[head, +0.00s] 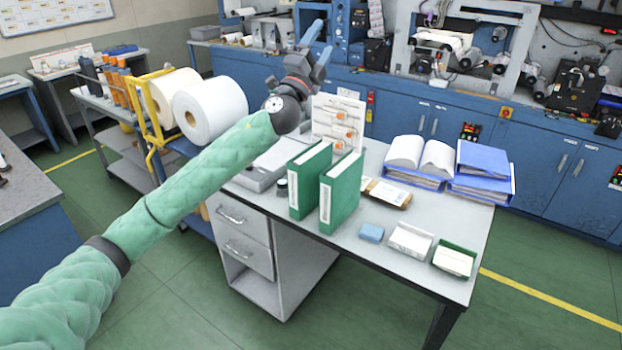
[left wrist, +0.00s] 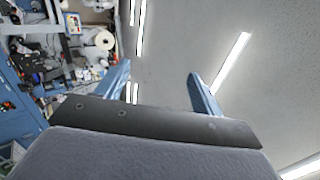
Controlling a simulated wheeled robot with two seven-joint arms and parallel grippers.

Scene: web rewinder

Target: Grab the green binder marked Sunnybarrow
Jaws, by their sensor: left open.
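Two green binders stand upright side by side on the grey desk (head: 405,238). The left green binder (head: 308,182) and the right green binder (head: 342,192) have pale spine labels too small to read, so I cannot tell which is marked Sunnybarrow. My left gripper (head: 316,44) is raised above and behind the binders, pointing up, apart from them. Its two blue fingers are spread and empty in the left wrist view (left wrist: 160,82), which faces the ceiling lights. My right gripper is not in view.
Blue binders (head: 484,160) and an open binder (head: 420,153) lie at the desk's back right. A blue block (head: 371,232), a white tray (head: 410,240) and a green box (head: 455,258) sit near the front edge. White rolls (head: 209,110) stand on a yellow-framed cart at left.

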